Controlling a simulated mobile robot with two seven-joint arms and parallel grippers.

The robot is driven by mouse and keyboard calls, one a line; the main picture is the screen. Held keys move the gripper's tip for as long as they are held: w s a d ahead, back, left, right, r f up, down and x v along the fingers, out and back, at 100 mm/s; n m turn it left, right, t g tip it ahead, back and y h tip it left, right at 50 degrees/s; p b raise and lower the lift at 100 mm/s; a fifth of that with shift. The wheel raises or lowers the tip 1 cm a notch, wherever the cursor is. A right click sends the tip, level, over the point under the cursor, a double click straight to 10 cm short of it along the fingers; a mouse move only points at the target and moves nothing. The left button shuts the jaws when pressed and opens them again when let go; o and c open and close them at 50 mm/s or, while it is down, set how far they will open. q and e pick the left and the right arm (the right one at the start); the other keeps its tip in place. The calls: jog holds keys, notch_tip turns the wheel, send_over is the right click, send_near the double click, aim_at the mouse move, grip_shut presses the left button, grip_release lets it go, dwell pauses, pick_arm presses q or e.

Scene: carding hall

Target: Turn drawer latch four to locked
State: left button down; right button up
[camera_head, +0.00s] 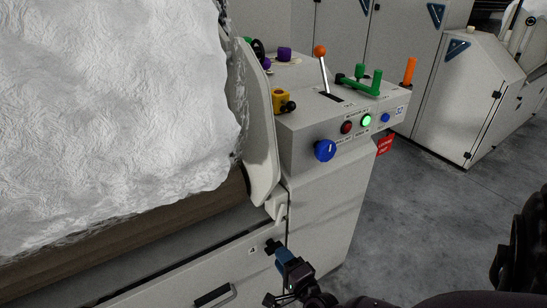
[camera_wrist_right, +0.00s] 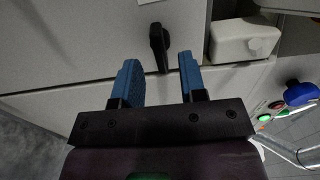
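The drawer latch (camera_head: 271,246) is a small black turn handle on the pale drawer front (camera_head: 190,285), beside a label reading 4 (camera_head: 252,250). In the right wrist view the latch (camera_wrist_right: 158,45) appears as a black bar, upright in the picture. My right gripper (camera_head: 281,258) is just in front of it, with blue fingers. In the wrist view the right gripper (camera_wrist_right: 159,60) is open, with a finger on each side of the latch's lower end and visible gaps. Contact is not visible. My left gripper is not in view.
A black drawer handle (camera_head: 213,296) is lower left of the latch. Above right is a control box (camera_head: 310,140) with a blue knob (camera_head: 325,150), buttons and levers. White fibre (camera_head: 110,110) fills the upper left. Grey floor (camera_head: 420,210) lies open at right.

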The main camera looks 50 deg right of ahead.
aim_at(275, 247)
jog(key=shift+x, duration=2.05)
grip_shut()
